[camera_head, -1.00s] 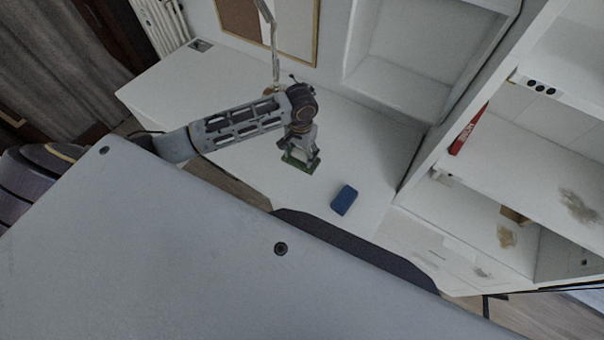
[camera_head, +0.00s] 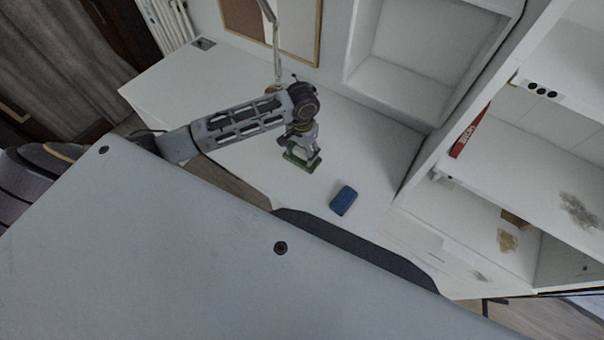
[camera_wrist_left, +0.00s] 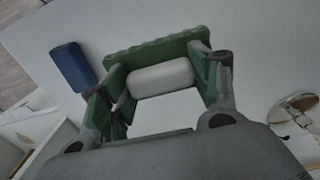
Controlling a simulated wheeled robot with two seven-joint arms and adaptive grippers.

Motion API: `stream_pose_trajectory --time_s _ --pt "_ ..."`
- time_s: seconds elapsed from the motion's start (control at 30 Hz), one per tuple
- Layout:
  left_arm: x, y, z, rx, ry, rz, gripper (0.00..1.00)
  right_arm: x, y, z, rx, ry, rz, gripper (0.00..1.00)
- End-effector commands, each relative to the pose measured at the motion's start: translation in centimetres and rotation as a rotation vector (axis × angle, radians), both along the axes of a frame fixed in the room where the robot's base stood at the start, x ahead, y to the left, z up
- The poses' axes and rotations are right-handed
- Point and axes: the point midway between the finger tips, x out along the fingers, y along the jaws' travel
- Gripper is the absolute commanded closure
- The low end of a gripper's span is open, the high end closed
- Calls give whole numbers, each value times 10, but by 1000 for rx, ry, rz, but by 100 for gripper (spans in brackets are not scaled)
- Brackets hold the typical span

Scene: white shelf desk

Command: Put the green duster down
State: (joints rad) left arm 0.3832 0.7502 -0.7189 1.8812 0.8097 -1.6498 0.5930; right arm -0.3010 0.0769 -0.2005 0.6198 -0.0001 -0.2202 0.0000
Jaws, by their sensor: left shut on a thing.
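The green duster (camera_head: 301,161) is in my left gripper (camera_head: 302,152), low over the white desk in the head view. I cannot tell whether it touches the desk top. In the left wrist view the green duster (camera_wrist_left: 158,52) shows a scalloped green edge and a pale rounded middle. The fingers of my left gripper (camera_wrist_left: 160,85) are shut on it from both sides. My right gripper is in neither view.
A blue block (camera_head: 343,200) lies on the white desk (camera_head: 375,140) near its front edge, right of the duster; it also shows in the left wrist view (camera_wrist_left: 72,66). A lamp (camera_head: 275,45) stands behind my arm. White shelves (camera_head: 560,130) with a red item (camera_head: 469,132) rise at right.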

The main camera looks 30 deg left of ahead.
Motion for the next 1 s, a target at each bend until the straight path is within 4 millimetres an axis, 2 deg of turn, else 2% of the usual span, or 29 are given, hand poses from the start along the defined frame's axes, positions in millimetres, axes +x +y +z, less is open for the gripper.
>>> stream_pose_trajectory --time_s 0.17,0.6,1.0 --pt "0 0 -7 0 2 1 57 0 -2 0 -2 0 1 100" --pt "0 0 -58 1 1 1 57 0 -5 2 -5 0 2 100" --pt "0 0 -63 0 0 1 57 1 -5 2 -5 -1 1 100"
